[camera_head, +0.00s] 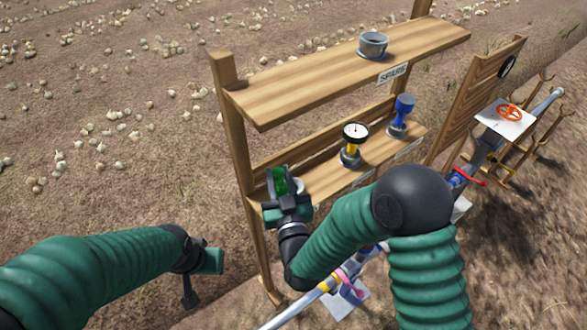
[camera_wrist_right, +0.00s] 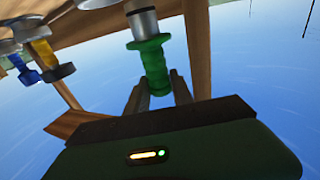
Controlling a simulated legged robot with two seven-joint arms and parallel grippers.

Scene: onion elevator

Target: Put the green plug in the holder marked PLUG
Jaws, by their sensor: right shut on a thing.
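My right gripper (camera_head: 280,178) is shut on the green plug (camera_head: 279,184) at the left end of the lower shelf (camera_head: 325,184). In the right wrist view, the plug (camera_wrist_right: 153,66) stands between the two fingers (camera_wrist_right: 157,97). Its flanged end meets a grey cylinder (camera_wrist_right: 144,23); I cannot tell whether this is a holder or part of the plug, nor how deep it sits. No PLUG marking is readable; the gripper hides that part of the shelf. My left gripper (camera_head: 201,268) is empty, low and left of the shelf; its opening is unclear.
A gauge with a yellow stem (camera_head: 351,150) and a blue-topped part (camera_head: 402,112) stand in grey bases on the lower shelf. A grey cup (camera_head: 373,45) stands on the upper shelf (camera_head: 300,80), near a SPARE label (camera_head: 393,74). A wooden post (camera_head: 236,135) is left of my right gripper.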

